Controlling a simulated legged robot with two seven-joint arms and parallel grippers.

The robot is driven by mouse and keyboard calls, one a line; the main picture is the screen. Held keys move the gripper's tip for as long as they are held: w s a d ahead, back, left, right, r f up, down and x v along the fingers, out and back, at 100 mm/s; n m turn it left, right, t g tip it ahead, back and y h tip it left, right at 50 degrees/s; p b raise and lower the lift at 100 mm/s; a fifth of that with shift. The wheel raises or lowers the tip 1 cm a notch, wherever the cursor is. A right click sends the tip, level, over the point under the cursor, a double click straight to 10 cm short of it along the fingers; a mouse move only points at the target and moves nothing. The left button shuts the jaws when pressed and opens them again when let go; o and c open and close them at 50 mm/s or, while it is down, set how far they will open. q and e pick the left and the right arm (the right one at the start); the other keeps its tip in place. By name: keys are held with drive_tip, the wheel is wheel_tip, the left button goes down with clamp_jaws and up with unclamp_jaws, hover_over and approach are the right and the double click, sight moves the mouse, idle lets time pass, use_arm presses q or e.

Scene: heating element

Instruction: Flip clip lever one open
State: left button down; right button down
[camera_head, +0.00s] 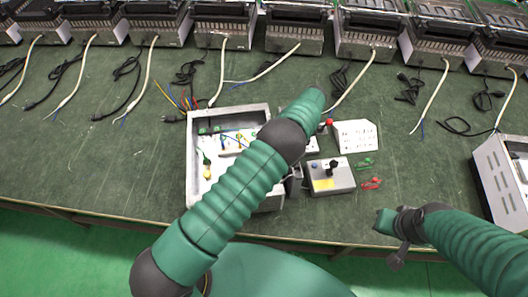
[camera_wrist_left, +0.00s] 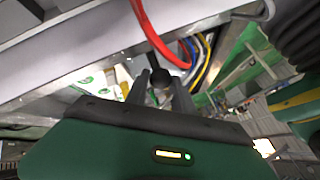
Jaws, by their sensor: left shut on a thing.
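The open grey box (camera_head: 194,190) holds terminals and coloured wires, partly hidden by my left arm. In the left wrist view, my left gripper (camera_wrist_left: 162,92) has its fingertips around a small dark, round-ended part (camera_wrist_left: 160,78), apparently a clip lever, just inside the box wall. The fingers are shut on it; its exact angle is unclear. In the head view my left arm hides these fingertips and the lever. My right gripper (camera_head: 394,250) is at the table's front edge, away from the box and apparently empty; its finger opening is unclear.
Right of the box are a grey switch box (camera_head: 331,176) with a black knob, a white panel (camera_head: 355,135), and green (camera_head: 366,163) and red (camera_head: 371,184) clips. A red cable (camera_wrist_left: 152,35) passes above the left fingers. Appliances with cords line the back.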

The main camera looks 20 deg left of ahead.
use_arm(q)
drive_tip(key=shift+d+f, duration=0.15)
drive_tip(key=shift+d, duration=0.1)
use_arm(e)
drive_tip(key=shift+w+d+f, duration=0.1)
drive_tip(key=shift+d+f, duration=0.15)
drive_tip(key=shift+f, duration=0.05)
use_arm(q)
drive_tip(key=c, duration=1.5)
unclamp_jaws()
drive_tip(key=shift+a, duration=0.1)
drive_tip(key=o, duration=0.4)
drive_tip(key=shift+w, duration=0.15)
use_arm(e)
drive_tip(key=shift+w+d, duration=0.15)
